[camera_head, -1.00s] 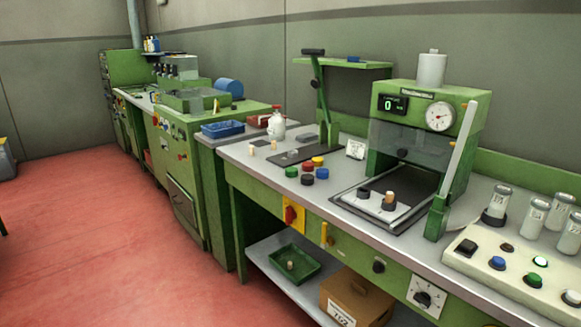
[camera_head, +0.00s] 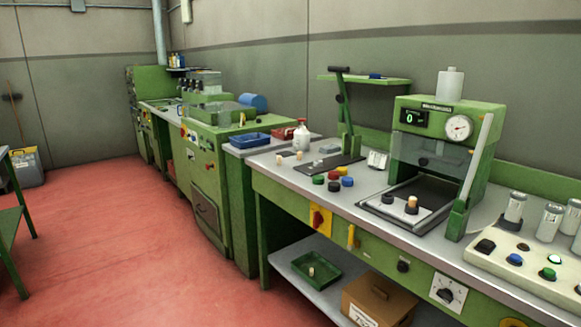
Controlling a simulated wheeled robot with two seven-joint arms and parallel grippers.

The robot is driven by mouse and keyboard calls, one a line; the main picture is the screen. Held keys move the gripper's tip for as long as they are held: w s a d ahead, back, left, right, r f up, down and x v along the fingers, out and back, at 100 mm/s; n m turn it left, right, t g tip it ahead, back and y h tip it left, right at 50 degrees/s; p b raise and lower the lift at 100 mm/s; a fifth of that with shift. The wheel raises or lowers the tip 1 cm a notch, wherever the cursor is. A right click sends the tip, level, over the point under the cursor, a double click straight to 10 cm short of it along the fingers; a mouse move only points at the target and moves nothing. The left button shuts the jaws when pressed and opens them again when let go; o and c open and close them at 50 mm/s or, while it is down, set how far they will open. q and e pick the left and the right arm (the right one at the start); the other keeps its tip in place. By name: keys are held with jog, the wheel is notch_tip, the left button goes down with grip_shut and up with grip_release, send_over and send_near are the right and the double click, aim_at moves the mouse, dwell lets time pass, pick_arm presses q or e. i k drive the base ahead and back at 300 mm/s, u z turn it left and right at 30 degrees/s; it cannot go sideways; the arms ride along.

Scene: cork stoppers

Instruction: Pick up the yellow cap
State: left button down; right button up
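The yellow cap (camera_head: 342,170) lies on the grey bench top (camera_head: 285,185), in a small cluster of caps in front of the dark plate of a lever press. A red cap (camera_head: 333,175) is beside it on the left and a blue cap (camera_head: 347,182) is in front of it. A green cap (camera_head: 318,179) and a black cap (camera_head: 334,186) complete the cluster. Neither of my grippers is in view.
The lever press (camera_head: 344,120) stands behind the caps. A green test machine (camera_head: 447,120) with a gauge stands to their right. A white bottle (camera_head: 301,137) and blue tray (camera_head: 250,140) are farther left. The red floor (camera_head: 110,240) before the bench is clear.

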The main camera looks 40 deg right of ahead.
aim_at(343, 171)
jog(key=u, duration=0.2)
jog(key=i, duration=1.8)
jog(key=z, duration=0.45)
